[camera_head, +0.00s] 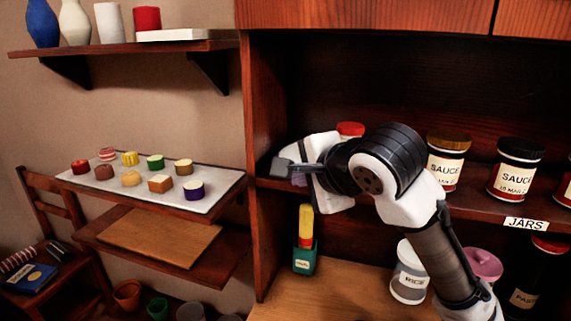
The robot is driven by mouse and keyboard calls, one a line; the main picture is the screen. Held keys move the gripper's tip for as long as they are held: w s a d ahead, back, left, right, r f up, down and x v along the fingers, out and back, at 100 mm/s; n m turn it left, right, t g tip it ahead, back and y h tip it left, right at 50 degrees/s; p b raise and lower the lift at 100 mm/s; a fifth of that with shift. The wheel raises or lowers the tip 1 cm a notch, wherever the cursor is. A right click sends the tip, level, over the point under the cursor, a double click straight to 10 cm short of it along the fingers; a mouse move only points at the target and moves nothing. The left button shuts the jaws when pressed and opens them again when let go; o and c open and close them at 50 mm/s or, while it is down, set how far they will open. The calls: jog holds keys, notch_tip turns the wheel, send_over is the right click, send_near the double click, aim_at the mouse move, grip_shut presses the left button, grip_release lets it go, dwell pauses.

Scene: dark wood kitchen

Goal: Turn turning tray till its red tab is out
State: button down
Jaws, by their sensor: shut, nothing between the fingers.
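I cannot make out a turning tray or a red tab in the head view; my arm covers part of the cabinet shelf (480,206). My gripper (282,168) is at the cabinet's left upright, at about shelf height, pointing left. It is shut and holds nothing. A red lid (351,129) shows just behind my wrist, with the rest of that item hidden. To the left, a white rectangular tray (225,180) holds several small coloured round and square pieces.
Sauce jars (516,168) stand on the shelf at right, above a JARS label. Below are a green holder (305,258) with a yellow and red item, a rice jar (409,273) and a pink-lidded jar (483,264). A wooden chair (50,205) stands at far left.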

aim_at(285, 182)
jog(key=shift+w+a+f+p, duration=0.25)
jog(key=shift+w+a, duration=0.2)
jog(key=shift+w, duration=0.5)
jog(key=shift+w+a+f+p, duration=0.15)
jog(key=shift+w+a+p, duration=0.3)
jog(key=shift+w, duration=0.45)
jog(key=shift+w+a+f+p, duration=0.25)
jog(key=shift+w+a, duration=0.2)
jog(key=shift+w, duration=0.5)
